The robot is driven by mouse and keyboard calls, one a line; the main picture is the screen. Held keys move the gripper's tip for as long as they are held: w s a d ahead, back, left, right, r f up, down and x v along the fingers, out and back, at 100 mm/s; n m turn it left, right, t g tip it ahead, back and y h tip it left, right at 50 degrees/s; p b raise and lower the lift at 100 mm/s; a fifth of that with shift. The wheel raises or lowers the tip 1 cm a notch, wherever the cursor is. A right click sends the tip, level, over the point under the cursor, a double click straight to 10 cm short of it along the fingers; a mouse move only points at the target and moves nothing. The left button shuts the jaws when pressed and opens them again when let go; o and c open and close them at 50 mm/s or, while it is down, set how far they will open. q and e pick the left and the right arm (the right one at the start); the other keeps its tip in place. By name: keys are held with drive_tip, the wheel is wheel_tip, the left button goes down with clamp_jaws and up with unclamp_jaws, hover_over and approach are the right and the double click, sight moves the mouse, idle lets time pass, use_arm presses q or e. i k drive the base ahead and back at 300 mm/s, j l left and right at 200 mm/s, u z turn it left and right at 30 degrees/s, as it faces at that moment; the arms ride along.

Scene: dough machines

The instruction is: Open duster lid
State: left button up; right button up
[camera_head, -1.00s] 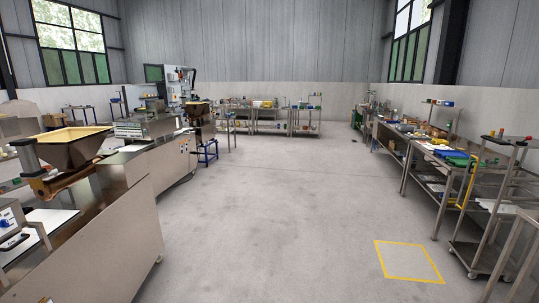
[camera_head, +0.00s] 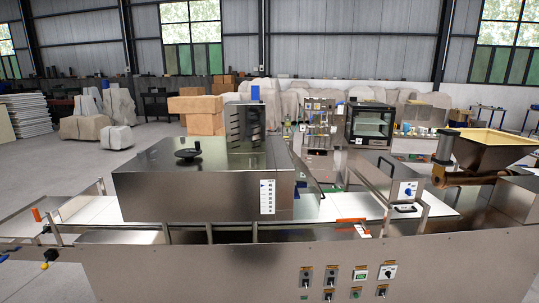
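Neither of my grippers is in view. A long steel dough machine (camera_head: 190,270) runs across the front. On it stands a big steel housing (camera_head: 150,195) with a black handwheel (camera_head: 187,153) on top and a slotted upright box behind. At the far right a tapered hopper (camera_head: 485,158) with a pale yellow top sits beside a grey cylinder. I cannot tell for sure which part is the duster or its lid.
Switches and buttons (camera_head: 331,278) line the machine's front panel. Behind it stand cardboard boxes (camera_head: 200,115), covered pale sacks (camera_head: 97,118) and a dark glass-fronted oven (camera_head: 370,124). Open grey floor (camera_head: 35,165) shows at the left. The machine blocks the way straight ahead.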

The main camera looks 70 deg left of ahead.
sight(393, 168)
drive_tip(key=u, duration=1.65)
drive_tip(key=i+l+u, duration=0.2)
drive_tip(key=l, duration=0.15)
drive_tip(key=i+l+u, duration=0.2)
drive_tip(key=l, duration=0.15)
drive_tip(key=i+l+u, duration=0.15)
drive_tip(key=l, duration=0.25)
drive_tip(key=l+u, duration=0.2)
drive_tip(key=l, duration=0.2)
drive_tip(key=i+l+u, duration=0.2)
drive_tip(key=l, duration=0.25)
drive_tip(key=k+j, duration=0.05)
drive_tip(key=k, duration=0.05)
